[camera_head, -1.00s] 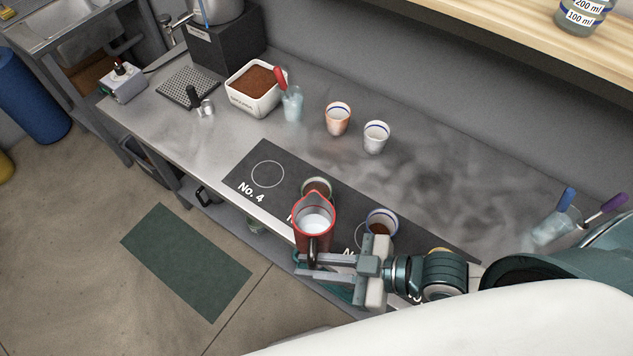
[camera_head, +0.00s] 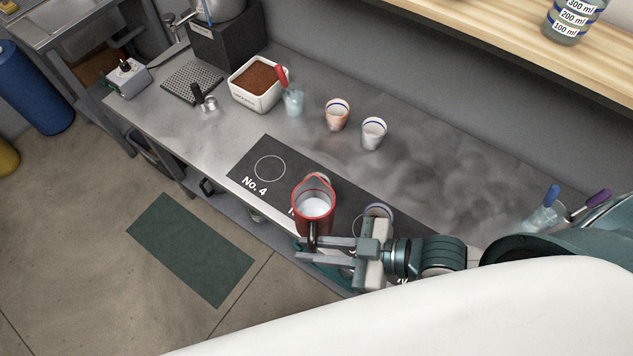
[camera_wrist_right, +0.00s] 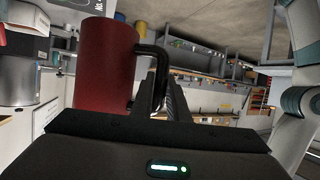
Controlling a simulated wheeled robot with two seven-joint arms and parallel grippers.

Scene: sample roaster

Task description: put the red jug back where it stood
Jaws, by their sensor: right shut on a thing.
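The red jug (camera_head: 314,203) is upright with white liquid in it, in front of the dark mat (camera_head: 246,165) in the head view. My right gripper (camera_head: 312,249) is shut on its black handle. The jug also shows in the right wrist view (camera_wrist_right: 104,66), with its handle between the fingers (camera_wrist_right: 165,100). The jug hides part of a cup behind it on the mat. Another cup (camera_head: 378,212) stands on the mat just right of the jug, partly behind my gripper. My left gripper is not in view.
A marked circle labelled No. 4 (camera_head: 269,168) on the mat is empty. An orange cup (camera_head: 336,116) and a white cup (camera_head: 373,133) stand behind the mat. A box of brown grounds (camera_head: 243,92) and a glass with a red-handled spoon (camera_head: 293,101) stand back left.

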